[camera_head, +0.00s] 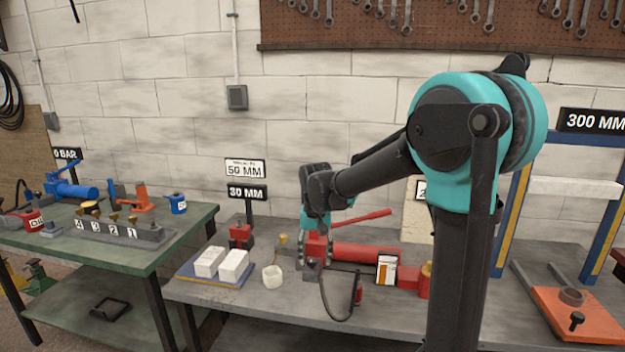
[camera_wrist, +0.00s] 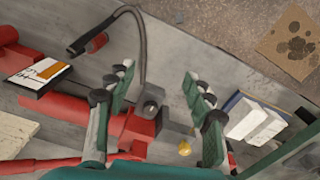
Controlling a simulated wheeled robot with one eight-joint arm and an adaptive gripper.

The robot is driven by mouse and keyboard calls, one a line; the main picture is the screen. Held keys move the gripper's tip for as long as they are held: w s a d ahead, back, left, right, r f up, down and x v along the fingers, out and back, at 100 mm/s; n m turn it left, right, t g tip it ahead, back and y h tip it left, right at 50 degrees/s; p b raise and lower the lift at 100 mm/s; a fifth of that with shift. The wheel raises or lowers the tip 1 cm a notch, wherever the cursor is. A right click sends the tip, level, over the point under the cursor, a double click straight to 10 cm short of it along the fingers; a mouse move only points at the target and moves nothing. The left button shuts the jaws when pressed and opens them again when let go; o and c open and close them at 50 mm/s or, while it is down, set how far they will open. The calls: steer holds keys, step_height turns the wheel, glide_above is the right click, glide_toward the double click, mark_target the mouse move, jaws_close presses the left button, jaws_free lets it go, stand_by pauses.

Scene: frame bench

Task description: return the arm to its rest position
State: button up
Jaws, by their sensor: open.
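My arm (camera_head: 380,172) reaches left and down over the right-hand bench, with my gripper (camera_head: 315,256) pointing down at the red hand pump (camera_head: 362,252). In the wrist view my gripper (camera_wrist: 158,84) is open, its two fingers spread. Nothing is held between them. The grey end block (camera_wrist: 150,102) of the pump shows below, between the fingers. I cannot tell whether the fingers touch the pump.
A red pump handle (camera_head: 362,218) slopes up beside the gripper. A black hose (camera_head: 332,312) curves at the bench front. White blocks (camera_head: 233,266) on a blue tray and a white nut (camera_head: 272,277) lie left. A blue frame (camera_head: 514,215) stands right.

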steer(key=s+d+f+t, duration=0.2)
steer(key=s+d+f, duration=0.3)
steer(key=s+d, duration=0.4)
steer(key=s+d+f+t, duration=0.2)
steer(key=s+d+f, duration=0.3)
steer(key=s+d, duration=0.4)
steer(key=shift+s+d, duration=0.15)
steer(key=shift+s, duration=0.1)
stand_by(0.9)
